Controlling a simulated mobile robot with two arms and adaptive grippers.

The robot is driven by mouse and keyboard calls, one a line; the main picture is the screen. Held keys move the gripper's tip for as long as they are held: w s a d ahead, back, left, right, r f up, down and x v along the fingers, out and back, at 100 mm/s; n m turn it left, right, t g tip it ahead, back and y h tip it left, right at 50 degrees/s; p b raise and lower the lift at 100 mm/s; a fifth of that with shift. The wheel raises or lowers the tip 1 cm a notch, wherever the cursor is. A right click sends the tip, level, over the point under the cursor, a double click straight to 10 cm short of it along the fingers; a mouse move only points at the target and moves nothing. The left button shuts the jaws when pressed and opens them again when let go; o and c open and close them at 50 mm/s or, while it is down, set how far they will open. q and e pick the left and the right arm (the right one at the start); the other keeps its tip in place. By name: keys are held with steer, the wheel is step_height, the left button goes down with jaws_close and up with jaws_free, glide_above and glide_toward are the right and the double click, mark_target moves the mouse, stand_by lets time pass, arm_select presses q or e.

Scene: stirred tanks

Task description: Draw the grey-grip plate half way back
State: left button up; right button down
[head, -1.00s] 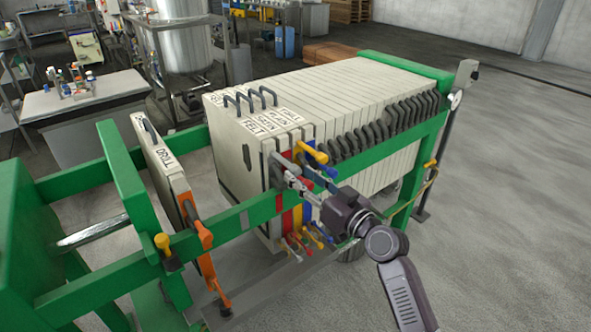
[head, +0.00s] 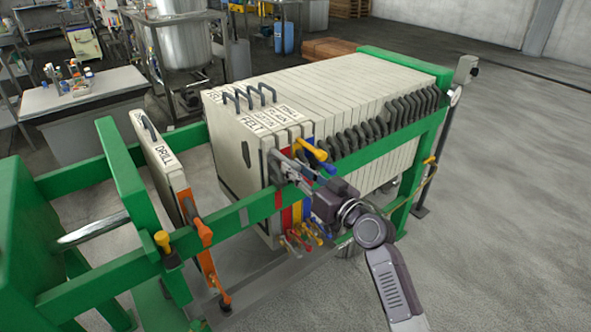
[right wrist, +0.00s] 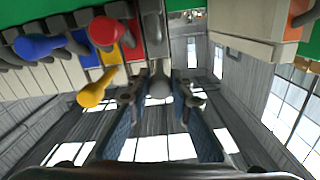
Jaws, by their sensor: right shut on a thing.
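The grey-grip plate (head: 236,165) is the pale front plate of the pack, lettered FELT on top, with a grey edge strip. Its grey grip (right wrist: 158,84) shows between my fingers in the right wrist view. My right gripper (head: 284,168) is shut on that grip at the plate's near side, by the green rail; it also shows in the right wrist view (right wrist: 160,98). Red, yellow and blue grips sit close beside it. The fingers partly hide the grey grip in the head view. My left gripper is not in view.
An orange-grip plate (head: 162,162) lettered DRILL stands apart at the left, near the green end plate (head: 128,180). Between it and the pack is an open gap. The green side rail (head: 235,215) runs along the near side. Plain plates (head: 350,85) fill the right.

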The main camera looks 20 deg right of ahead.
steer(key=shift+s+a+p, duration=0.15)
steer(key=shift+a+p, duration=0.15)
steer(key=shift+a, duration=0.25)
steer(key=s+a+p, duration=0.3)
steer(key=a, duration=0.6)
steer(key=shift+s+p, duration=0.2)
steer(key=shift+p, duration=0.1)
steer(key=shift+f, duration=0.1)
steer(key=c, duration=1.7)
jaws_free()
steer(key=shift+c, duration=0.2)
steer(key=v, duration=1.2)
